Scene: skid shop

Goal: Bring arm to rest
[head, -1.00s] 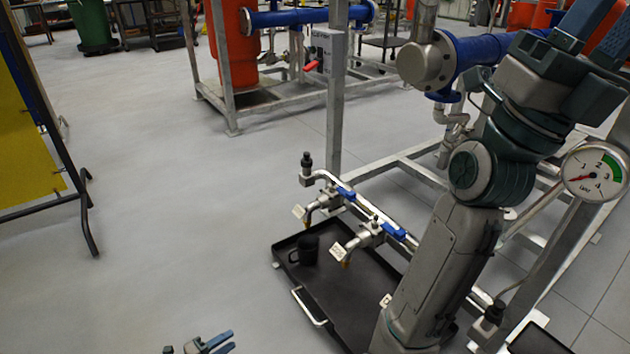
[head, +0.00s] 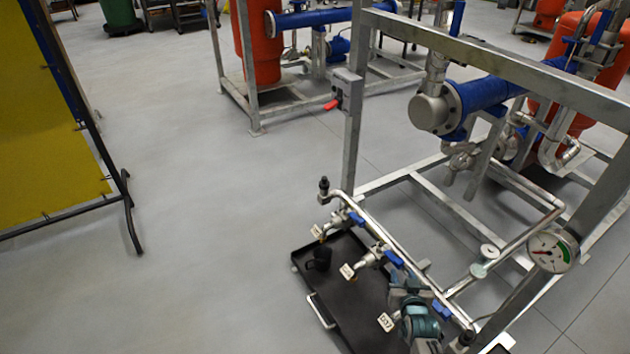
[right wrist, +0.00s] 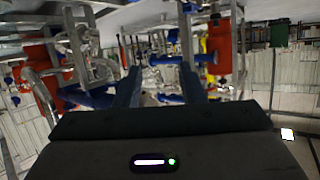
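My right arm is folded low at the bottom of the head view, in front of the pipe rail, with its teal and grey wrist and right gripper (head: 408,292) near the third tap. In the right wrist view the two blue fingers of the right gripper (right wrist: 161,88) stand apart with nothing between them, so it is open and empty. My left gripper is in neither view now.
A grey skid frame (head: 500,68) and pressure gauge (head: 551,251) stand at right. A yellow panel (head: 45,140) is at left. The floor between is clear.

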